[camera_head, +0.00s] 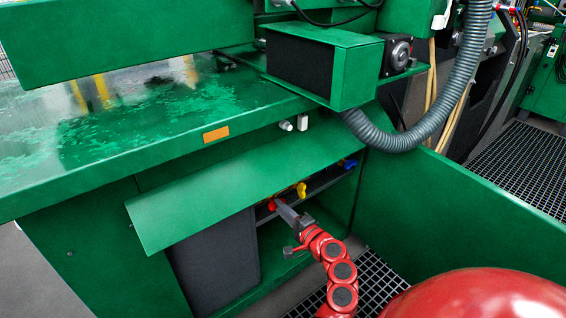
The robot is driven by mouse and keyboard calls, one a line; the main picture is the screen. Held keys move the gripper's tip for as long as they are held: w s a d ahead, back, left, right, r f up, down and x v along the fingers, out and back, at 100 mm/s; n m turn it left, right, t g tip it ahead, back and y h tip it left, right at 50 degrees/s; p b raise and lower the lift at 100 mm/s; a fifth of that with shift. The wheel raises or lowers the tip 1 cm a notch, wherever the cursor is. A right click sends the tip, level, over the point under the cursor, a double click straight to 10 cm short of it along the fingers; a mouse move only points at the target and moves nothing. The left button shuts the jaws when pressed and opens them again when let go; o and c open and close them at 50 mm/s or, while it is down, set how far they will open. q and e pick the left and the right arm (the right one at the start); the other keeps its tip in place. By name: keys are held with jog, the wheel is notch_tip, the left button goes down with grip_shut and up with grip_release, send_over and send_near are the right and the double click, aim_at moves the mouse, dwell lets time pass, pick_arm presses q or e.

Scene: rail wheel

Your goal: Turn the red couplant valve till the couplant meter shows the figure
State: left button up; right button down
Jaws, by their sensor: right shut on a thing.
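The red couplant valve (272,205) sits under the sloping green flap of the machine, at the left end of a short row of coloured handles. My right arm comes up from the lower right, and its right gripper (277,206) is shut on the red valve. The fingers cover part of the valve, so its exact angle is hard to tell. No couplant meter with a readable figure can be made out. My left gripper is out of view.
A yellow handle (301,189) and a blue handle (348,163) sit right of the red valve. The green flap (215,190) overhangs them. A green wall (450,215) stands right of my arm. A grey corrugated hose (440,118) hangs above it.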

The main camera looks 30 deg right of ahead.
jog(key=shift+m+p, duration=1.55)
jog(key=shift+m, duration=0.35)
jog(key=shift+m+p, duration=0.3)
jog(key=shift+m, duration=0.1)
jog(key=c, duration=0.7)
grip_release()
jog(key=shift+s, duration=0.15)
jog(key=shift+s+d+b, duration=0.15)
jog(key=shift+s+b, duration=0.05)
jog(key=shift+s, duration=1.5)
jog(key=shift+s+d+b, duration=0.1)
jog(key=shift+s+b, duration=0.05)
jog(key=shift+s, duration=1.5)
